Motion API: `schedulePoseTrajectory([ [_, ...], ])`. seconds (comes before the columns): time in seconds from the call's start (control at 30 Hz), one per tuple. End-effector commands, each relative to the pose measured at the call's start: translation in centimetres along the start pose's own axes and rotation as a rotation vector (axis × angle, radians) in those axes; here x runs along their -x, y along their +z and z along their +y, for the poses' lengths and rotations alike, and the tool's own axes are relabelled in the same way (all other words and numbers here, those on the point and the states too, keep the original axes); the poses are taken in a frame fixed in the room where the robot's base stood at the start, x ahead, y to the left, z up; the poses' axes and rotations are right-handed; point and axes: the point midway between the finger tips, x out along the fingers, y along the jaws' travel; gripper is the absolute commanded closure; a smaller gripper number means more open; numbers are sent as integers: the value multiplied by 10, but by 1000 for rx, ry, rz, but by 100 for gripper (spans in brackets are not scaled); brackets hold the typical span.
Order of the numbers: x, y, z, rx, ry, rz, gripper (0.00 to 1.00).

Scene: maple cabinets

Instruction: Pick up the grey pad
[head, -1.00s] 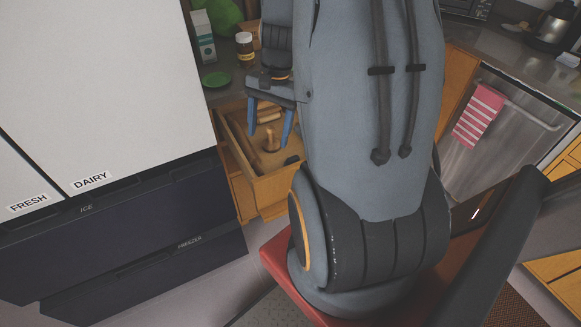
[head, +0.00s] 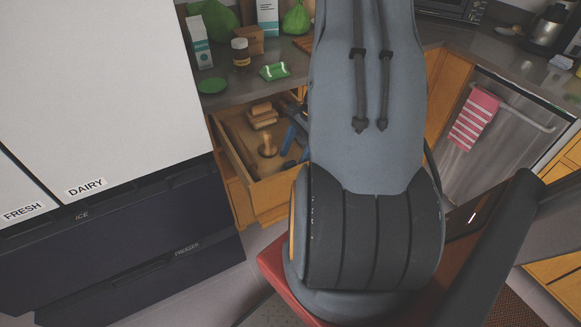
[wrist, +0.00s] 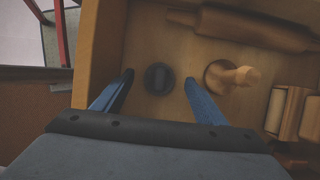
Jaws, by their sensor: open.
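The grey pad (wrist: 158,78) is a small dark round piece with a raised bar across it. It lies on the wooden floor of the open drawer (head: 288,191), near one wall. In the wrist view my gripper (wrist: 159,80) is open, with one blue finger on each side of the pad and a gap to both. Nothing is held. In the head view my gripper (head: 296,147) is over the drawer's right part, partly hidden by my arm. I cannot make out the pad clearly there.
A wooden stamp-like piece (head: 267,147) stands close to the right finger. A rolling pin (wrist: 250,27) and wooden blocks (head: 262,114) share the drawer. The counter (head: 228,96) above holds a jar (head: 240,52) and a green-and-white item (head: 274,71). The fridge (head: 100,80) stands left.

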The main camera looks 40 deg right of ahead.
Motion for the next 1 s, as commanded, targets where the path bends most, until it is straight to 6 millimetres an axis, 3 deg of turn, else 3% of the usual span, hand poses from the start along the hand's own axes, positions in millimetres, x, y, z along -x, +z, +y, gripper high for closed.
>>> schedulePoseTrajectory([
  [0.2, -22, 1, 1, 1, 2, -1, 34],
  [0.5, -26, 1, 0, 2, 1, 0, 34],
  [0.77, -26, 1, 0, 2, 1, 0, 77],
  [1.0, -26, 1, 0, 2, 1, 0, 79],
])
